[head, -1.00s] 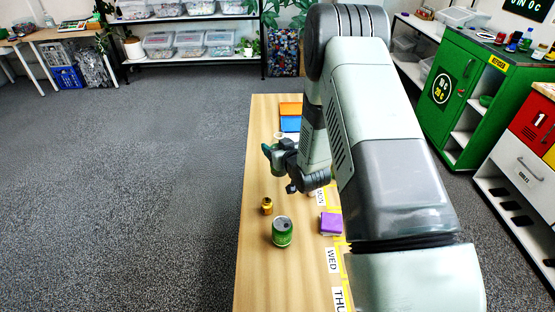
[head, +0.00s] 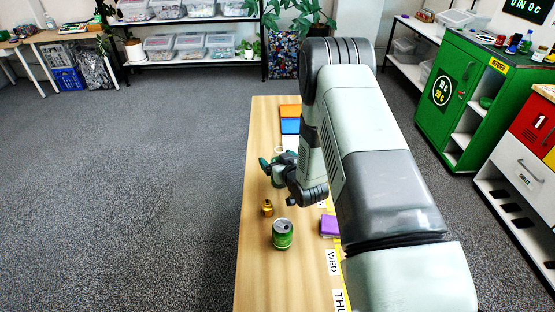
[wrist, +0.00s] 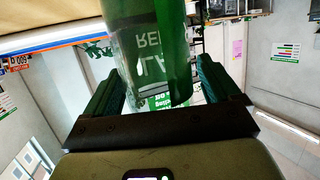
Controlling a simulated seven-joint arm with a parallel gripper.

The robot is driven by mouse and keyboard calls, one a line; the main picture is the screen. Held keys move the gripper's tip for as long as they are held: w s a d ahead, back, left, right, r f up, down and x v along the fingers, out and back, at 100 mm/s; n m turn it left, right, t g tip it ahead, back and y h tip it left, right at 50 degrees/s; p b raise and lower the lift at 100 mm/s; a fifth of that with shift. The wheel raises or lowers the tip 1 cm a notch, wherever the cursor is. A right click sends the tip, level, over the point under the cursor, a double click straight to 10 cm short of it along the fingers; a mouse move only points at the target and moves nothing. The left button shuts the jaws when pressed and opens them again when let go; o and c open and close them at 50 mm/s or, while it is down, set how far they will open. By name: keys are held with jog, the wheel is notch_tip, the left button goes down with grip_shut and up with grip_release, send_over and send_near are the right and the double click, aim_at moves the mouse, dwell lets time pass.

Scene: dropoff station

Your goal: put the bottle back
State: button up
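The bottle (wrist: 150,45) is see-through green with pale lettering. In the wrist view it sits between the two dark green fingers of my gripper (wrist: 160,85), one close along each side. Its upper part runs out of the picture. In the head view the bottle (head: 278,181) shows partly below my gripper (head: 274,164), with a pale top just behind it; the fingers hide its middle. The gripper appears shut on it. The bottle looks upright over the far half of the table. I cannot tell if its base touches the table.
On the wooden table (head: 258,130) stand a small amber bottle (head: 267,208) and a green can (head: 282,234), nearer than my gripper. A purple block (head: 328,225) lies by the day labels (head: 333,262). Orange (head: 290,110) and blue (head: 290,126) pieces lie at the far end.

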jog(key=shift+r, duration=0.15)
jog(key=v, duration=1.1)
jog(key=s+d+r+m+g+h, duration=0.1)
jog(key=d+r+g+h, duration=0.15)
jog(key=r, duration=0.85)
jog(key=s+d+r+g+h, duration=0.1)
jog(key=d+r+h, duration=0.15)
jog(key=r, duration=0.95)
jog(key=s+r+m+g, duration=0.1)
jog(key=s+r, duration=0.4)
jog(key=s, duration=0.8)
jog(key=s+r+m+g, duration=0.2)
jog(key=s+r, duration=0.4)
jog(key=s, duration=0.7)
jog(key=shift+s+r+g, duration=0.2)
jog(key=shift+s+g, duration=0.15)
jog(key=shift+g, duration=0.4)
